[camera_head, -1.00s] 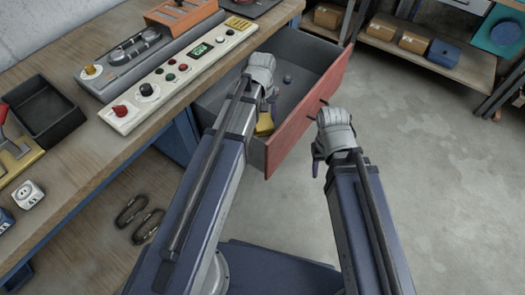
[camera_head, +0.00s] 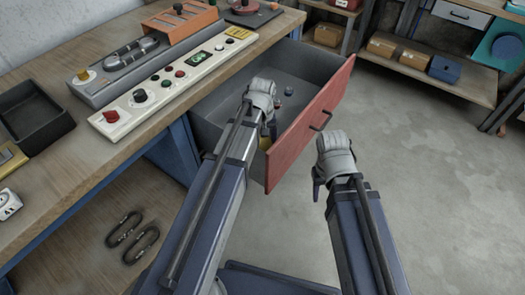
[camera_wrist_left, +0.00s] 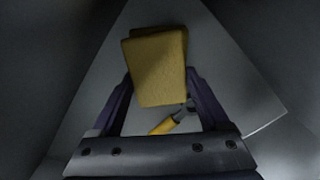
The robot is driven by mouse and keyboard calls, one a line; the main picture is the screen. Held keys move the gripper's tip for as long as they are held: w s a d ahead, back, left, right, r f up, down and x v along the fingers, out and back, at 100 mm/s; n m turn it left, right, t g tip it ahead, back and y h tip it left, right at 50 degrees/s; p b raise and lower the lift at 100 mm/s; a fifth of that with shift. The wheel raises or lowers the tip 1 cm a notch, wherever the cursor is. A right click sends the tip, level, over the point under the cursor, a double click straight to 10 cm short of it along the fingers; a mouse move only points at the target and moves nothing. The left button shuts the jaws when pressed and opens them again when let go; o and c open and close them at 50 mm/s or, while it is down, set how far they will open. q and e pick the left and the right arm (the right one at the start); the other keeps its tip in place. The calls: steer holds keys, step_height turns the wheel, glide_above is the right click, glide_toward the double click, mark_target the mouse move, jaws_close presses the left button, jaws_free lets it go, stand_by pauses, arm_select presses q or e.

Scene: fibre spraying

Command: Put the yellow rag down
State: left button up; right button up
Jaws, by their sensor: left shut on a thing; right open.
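The yellow rag (camera_wrist_left: 158,68) is a folded block between the purple fingers of my left gripper (camera_wrist_left: 160,100) in the left wrist view. My left gripper (camera_head: 268,125) is shut on it, over the open drawer (camera_head: 225,137). In the head view only a small yellow patch of the rag (camera_head: 265,143) shows below the hand. I cannot tell whether the rag touches the drawer floor. My right gripper (camera_head: 319,180) is open and empty outside the drawer's red front (camera_head: 295,145), apart from its dark handle (camera_head: 321,121).
A yellow-handled tool (camera_wrist_left: 164,125) lies beyond the left fingers. A small round knob-like thing (camera_head: 288,91) is in the drawer. The workbench (camera_head: 120,142) at left carries a control panel (camera_head: 185,78) and a black tray (camera_head: 32,115). The floor at right is clear.

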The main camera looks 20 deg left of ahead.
mark_target(263, 148)
arm_select(q)
steer(key=shift+f+b, duration=1.8)
steer(key=shift+f, duration=0.05)
steer(key=shift+f, duration=0.15)
steer(key=o, duration=1.1)
steer(key=shift+c, duration=0.2)
step_height(263, 148, up, 12)
steer(key=p, duration=1.2)
steer(key=shift+r, duration=0.25)
